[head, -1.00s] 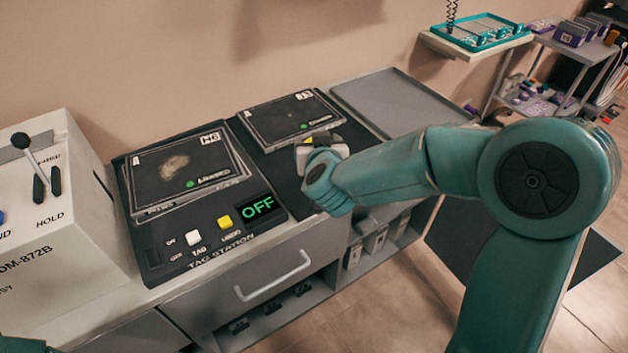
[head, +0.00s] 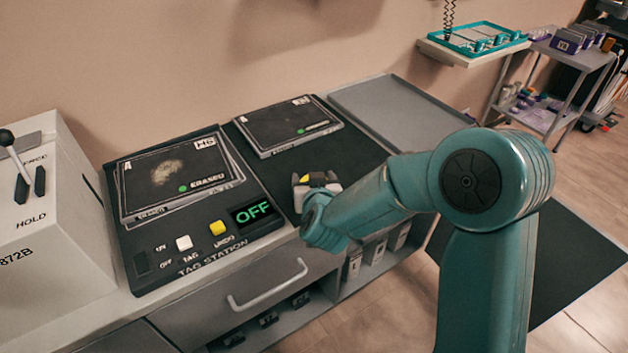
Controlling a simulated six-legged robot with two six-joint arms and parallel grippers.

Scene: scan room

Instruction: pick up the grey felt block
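I cannot make out a grey felt block for certain. My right gripper (head: 316,180) is over the dark counter mat, just in front of the right-hand slate. A small yellow and dark piece (head: 318,177) shows at its pale grey end. I cannot tell if that piece is part of the gripper or something in it. My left gripper is out of view.
The tag station (head: 205,245) reads OFF and has a slate (head: 160,178) on it. Another slate (head: 285,125) lies on the dark mat. A grey tray (head: 400,110) stands at the back right, empty. A white console (head: 60,230) with levers is at left.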

